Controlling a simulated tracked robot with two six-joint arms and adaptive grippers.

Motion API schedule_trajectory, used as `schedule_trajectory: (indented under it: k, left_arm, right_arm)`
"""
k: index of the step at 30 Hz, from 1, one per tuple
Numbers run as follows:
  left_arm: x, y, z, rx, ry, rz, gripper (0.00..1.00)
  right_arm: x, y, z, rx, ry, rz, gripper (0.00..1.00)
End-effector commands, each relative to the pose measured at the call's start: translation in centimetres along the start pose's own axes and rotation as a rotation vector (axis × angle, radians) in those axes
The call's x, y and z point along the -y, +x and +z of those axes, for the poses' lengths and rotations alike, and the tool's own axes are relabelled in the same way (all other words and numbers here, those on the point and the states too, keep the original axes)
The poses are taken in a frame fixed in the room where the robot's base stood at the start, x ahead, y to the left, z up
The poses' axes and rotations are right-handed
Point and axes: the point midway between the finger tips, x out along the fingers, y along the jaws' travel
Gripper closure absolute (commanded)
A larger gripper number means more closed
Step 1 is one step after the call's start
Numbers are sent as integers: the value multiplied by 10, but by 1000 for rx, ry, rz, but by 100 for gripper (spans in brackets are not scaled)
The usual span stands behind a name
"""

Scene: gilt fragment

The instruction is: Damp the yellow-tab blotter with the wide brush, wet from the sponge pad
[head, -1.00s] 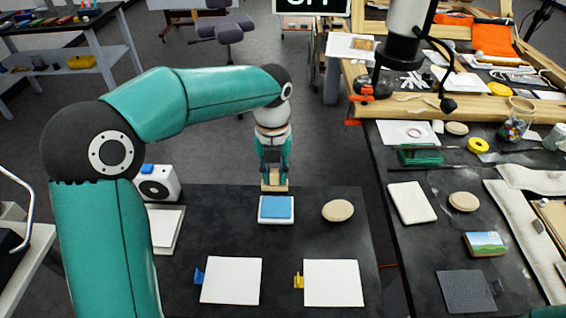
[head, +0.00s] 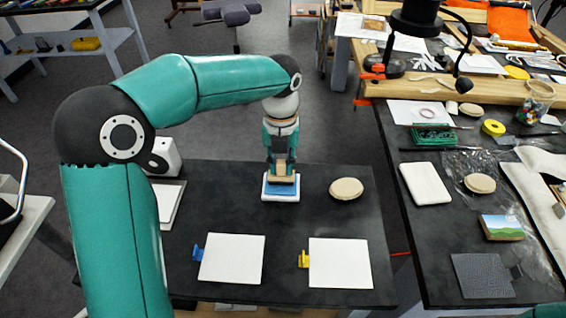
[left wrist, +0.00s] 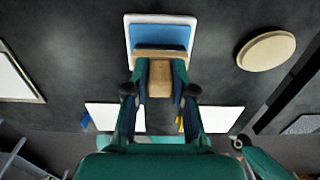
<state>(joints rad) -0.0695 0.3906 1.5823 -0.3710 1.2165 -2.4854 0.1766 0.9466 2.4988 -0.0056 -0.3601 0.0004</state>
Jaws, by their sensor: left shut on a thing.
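My left gripper (head: 281,158) is shut on the wide brush (head: 283,179), which has a wooden handle and points down. The brush is over the blue sponge pad (head: 284,189) in its white tray (head: 281,199); its lower end looks to be at the pad, but contact is hard to tell. The left wrist view shows the brush (left wrist: 160,78) between the fingers, overlapping the near part of the pad (left wrist: 176,37). The yellow-tab blotter (head: 340,264), a white square, lies flat at the front right of the dark table. My right gripper is not in view.
A blue-tab blotter (head: 232,259) lies left of the yellow-tab one. A round tan disc (head: 346,189) lies right of the pad. A side table (head: 433,234) holds several items.

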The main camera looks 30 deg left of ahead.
Motion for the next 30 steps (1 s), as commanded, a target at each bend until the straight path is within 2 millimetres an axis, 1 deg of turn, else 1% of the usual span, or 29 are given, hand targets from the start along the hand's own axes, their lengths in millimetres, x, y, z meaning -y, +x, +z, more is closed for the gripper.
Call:
schedule_trajectory:
  k: [15,30]
  left_arm:
    - [-1,0,0,0,-2,0,100]
    - [-2,6,0,0,-3,0,100]
  right_arm:
    - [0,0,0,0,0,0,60]
    - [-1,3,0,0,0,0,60]
